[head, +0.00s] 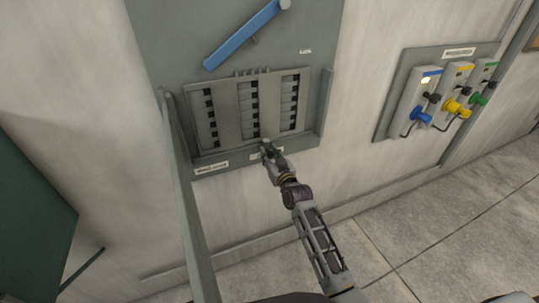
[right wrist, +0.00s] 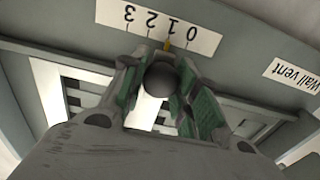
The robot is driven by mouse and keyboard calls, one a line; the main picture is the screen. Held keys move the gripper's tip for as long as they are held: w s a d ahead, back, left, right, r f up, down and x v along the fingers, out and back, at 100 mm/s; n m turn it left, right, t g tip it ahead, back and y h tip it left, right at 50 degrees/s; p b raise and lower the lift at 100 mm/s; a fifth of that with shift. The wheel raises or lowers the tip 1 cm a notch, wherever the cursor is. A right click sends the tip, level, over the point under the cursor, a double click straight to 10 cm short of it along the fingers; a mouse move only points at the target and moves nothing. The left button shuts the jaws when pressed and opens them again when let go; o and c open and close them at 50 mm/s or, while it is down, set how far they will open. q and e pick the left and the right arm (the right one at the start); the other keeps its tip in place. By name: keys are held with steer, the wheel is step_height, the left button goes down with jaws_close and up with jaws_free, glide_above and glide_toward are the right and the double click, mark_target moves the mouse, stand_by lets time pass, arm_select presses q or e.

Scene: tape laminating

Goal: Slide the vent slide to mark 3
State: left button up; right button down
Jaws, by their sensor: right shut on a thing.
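The wall vent (head: 228,113) is a grey louvred panel low on the wall in the head view. My right gripper (head: 267,148) is at its lower edge. In the right wrist view the right gripper (right wrist: 161,88) is shut on the dark round knob (right wrist: 162,80) of the vent slide, one finger on each side. A white scale (right wrist: 140,18) marked 0 to 3 appears upside down beyond it. Mark 3 lies to the left there. My left gripper is out of view.
A blue lever (head: 243,35) is on the panel above the vent. A board with blue, yellow and green connectors (head: 452,108) is on the wall to the right. A dark green panel (head: 35,215) stands at the left. The floor at lower right is clear.

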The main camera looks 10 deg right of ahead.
steer(key=shift+w+d, duration=0.1)
steer(key=shift+d, duration=0.5)
steer(key=d, duration=0.4)
steer(key=shift+w+p, duration=0.3)
steer(key=shift+w, duration=0.1)
steer(key=shift+r, duration=0.1)
steer(key=c, duration=1.1)
jaws_free()
steer(key=shift+d, duration=0.2)
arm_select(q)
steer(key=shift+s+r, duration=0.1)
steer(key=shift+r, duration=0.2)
arm_select(e)
steer(key=shift+a, duration=0.15)
steer(key=shift+s, duration=0.2)
